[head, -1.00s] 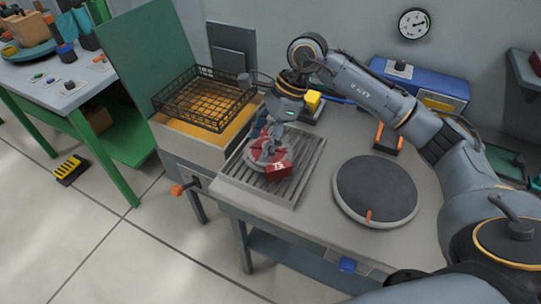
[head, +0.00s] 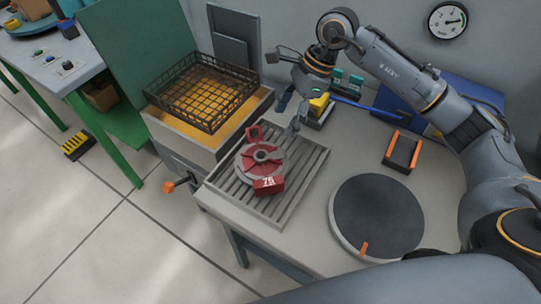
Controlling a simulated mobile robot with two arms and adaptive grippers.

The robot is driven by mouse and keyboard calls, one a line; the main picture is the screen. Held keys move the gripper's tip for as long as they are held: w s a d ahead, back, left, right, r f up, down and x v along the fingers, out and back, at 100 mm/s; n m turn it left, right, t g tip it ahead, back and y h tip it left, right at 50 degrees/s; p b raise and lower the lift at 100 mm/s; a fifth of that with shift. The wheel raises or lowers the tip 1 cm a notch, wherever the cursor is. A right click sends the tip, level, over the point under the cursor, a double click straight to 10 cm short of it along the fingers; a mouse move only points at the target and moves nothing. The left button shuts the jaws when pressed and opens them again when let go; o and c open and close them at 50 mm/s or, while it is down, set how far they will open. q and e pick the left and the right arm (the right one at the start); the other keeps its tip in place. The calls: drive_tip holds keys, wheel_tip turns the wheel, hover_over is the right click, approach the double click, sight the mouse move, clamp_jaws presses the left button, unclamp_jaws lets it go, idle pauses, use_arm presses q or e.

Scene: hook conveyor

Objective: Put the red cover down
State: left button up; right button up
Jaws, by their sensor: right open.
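The red cover (head: 261,160), a round red piece with a grey ring and a block marked 75, lies on the slatted grey rack (head: 289,190) on the table. My right gripper (head: 288,116) is open and empty. Its fingers point down, above and just behind the cover in the picture, and look apart from it. My left gripper is not in view.
A black wire basket (head: 202,92) stands on the machine left of the rack. A dark round turntable (head: 377,217) and an orange-and-black holder (head: 402,151) are to the right. A yellow block (head: 319,105) and a blue bar (head: 366,109) lie behind the gripper.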

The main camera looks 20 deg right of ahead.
drive_tip(key=p, duration=0.2)
approach(260, 154)
drive_tip(key=shift+s+a+f, duration=0.25)
drive_tip(key=shift+a+f, duration=0.05)
drive_tip(key=shift+f, duration=0.3)
drive_tip(key=shift+s+a+f, duration=0.25)
drive_tip(key=shift+s+f, duration=0.05)
drive_tip(key=shift+f, duration=0.35)
drive_tip(key=shift+w+f, duration=0.1)
drive_tip(key=shift+f, duration=0.2)
drive_tip(key=shift+w+f+p, duration=0.1)
drive_tip(key=shift+f+p, duration=0.1)
drive_tip(key=shift+p, duration=0.2)
drive_tip(key=p+x, duration=0.2)
drive_tip(key=x, duration=0.1)
drive_tip(key=shift+w+a+f, duration=0.15)
drive_tip(key=shift+a, duration=0.2)
drive_tip(key=shift+w+f, duration=0.1)
drive_tip(key=shift+f, duration=0.55)
drive_tip(key=shift+a, duration=0.1)
clamp_jaws()
drive_tip(key=shift+w+r, duration=0.1)
drive_tip(key=shift+r, duration=0.05)
